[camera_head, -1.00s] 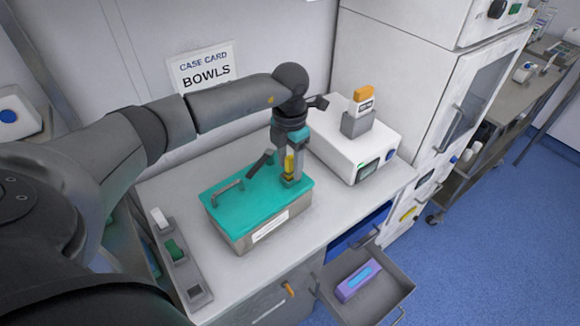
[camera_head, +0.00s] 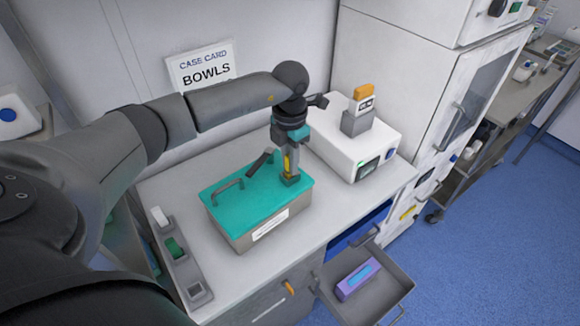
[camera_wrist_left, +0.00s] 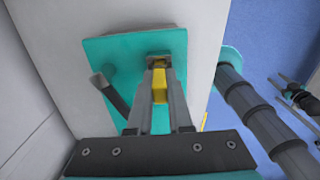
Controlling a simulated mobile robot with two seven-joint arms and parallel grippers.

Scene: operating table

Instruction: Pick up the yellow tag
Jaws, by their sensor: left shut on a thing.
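The yellow tag (camera_head: 287,163) stands upright at the far right end of the teal-lidded box (camera_head: 249,200). My left gripper (camera_head: 291,170) points down over that end and is shut on the tag. In the left wrist view the tag (camera_wrist_left: 159,86) shows between the two fingers, with a small dark holder (camera_wrist_left: 158,60) on the teal lid just beyond the fingertips. Whether the tag's lower end still sits in the holder is hidden. A dark arm with a small gripper-like end (camera_wrist_left: 299,96) shows at the right of the wrist view, too small to read its jaws.
A rack (camera_head: 180,262) with a white piece, a green piece and an empty slot lies left of the box. A white device (camera_head: 352,150) with an orange-topped piece stands to the right. An open drawer (camera_head: 388,294) holding a purple box juts out in front.

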